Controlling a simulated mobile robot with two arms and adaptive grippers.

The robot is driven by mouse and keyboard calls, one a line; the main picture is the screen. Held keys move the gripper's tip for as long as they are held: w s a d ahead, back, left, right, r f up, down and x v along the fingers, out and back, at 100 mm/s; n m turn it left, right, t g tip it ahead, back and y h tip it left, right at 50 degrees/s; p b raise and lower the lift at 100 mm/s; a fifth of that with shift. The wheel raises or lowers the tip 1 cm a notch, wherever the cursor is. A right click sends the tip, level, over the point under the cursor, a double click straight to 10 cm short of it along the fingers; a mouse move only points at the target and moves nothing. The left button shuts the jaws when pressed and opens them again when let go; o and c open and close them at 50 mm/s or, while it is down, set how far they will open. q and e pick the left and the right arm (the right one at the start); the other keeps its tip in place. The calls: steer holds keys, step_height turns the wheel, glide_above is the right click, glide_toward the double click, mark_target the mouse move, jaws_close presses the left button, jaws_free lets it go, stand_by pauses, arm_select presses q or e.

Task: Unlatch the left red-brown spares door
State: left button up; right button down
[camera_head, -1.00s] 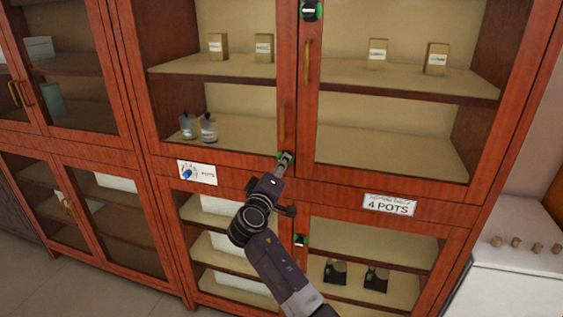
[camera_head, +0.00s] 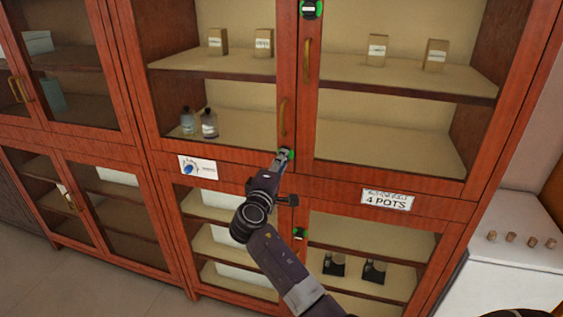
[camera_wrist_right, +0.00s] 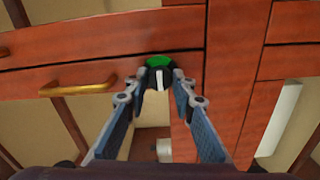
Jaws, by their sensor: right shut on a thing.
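The left red-brown door (camera_head: 286,70) of the upper cupboard is glazed, stands shut and has an upright brass handle (camera_head: 283,117); the handle also shows in the wrist view (camera_wrist_right: 80,88). A latch with a green disc (camera_head: 291,155) sits at its lower right corner. In the wrist view the latch (camera_wrist_right: 160,61) shows a white lever between the fingertips. My right gripper (camera_head: 284,154) is shut on the latch; its fingers (camera_wrist_right: 162,84) partly hide it. My left gripper is not in view.
Other green latches sit at the top (camera_head: 312,9) and on the lower doors (camera_head: 299,234). The right upper door has its own handle (camera_head: 307,60). Bottles (camera_head: 209,123) and boxes stand behind the glass. A white counter (camera_head: 515,285) with small pegs stands at right.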

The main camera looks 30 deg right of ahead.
steer(key=c, duration=1.6)
jaws_free()
steer(key=v, duration=1.2)
steer(key=shift+w, duration=0.1)
